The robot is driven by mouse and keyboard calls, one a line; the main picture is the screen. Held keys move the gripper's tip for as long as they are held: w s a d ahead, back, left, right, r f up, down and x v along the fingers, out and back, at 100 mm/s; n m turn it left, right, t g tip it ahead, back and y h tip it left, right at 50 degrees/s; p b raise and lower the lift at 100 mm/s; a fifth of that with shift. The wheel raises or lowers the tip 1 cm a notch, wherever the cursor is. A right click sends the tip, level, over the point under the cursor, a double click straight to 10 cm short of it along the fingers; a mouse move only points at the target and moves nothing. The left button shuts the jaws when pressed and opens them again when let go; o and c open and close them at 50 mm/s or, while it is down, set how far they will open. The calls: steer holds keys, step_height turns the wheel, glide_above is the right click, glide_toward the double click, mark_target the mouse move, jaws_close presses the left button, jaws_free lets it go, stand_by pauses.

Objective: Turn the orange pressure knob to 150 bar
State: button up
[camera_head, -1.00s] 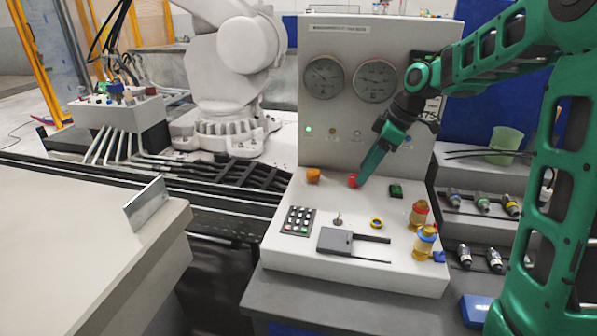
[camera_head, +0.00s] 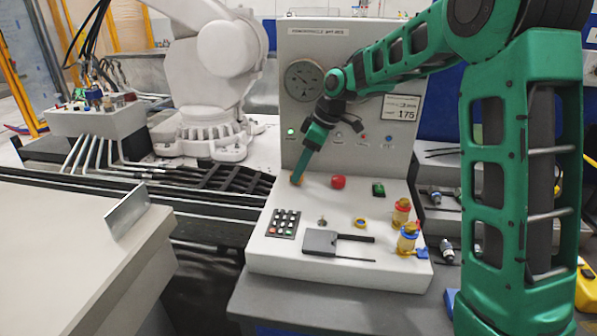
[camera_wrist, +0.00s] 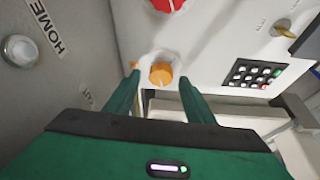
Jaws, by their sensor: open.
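The orange knob (camera_wrist: 161,74) sits on the control box near its panel wall. In the wrist view it lies between the two spread fingertips of my gripper (camera_wrist: 160,80), with a gap on either side. In the head view my gripper (camera_head: 297,180) points down at the knob, which is mostly hidden behind the fingers. A round gauge (camera_head: 305,79) is on the upright panel (camera_head: 355,45); the second gauge is hidden behind my arm. A display (camera_head: 401,108) to the right reads 175.
A red button (camera_head: 338,182) stands right of the orange knob, with a green switch (camera_head: 378,189) further right. A keypad (camera_head: 284,223), a dark flat piece (camera_head: 320,242) and yellow-and-red fittings (camera_head: 407,238) are nearer the front. The upright panel rises close behind the knob.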

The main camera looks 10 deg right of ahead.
steer(key=shift+w+a+f, duration=0.1)
steer(key=shift+a+f, duration=0.15)
steer(key=shift+f, duration=0.4)
steer(key=c, duration=1.1)
steer(key=shift+o, duration=0.2)
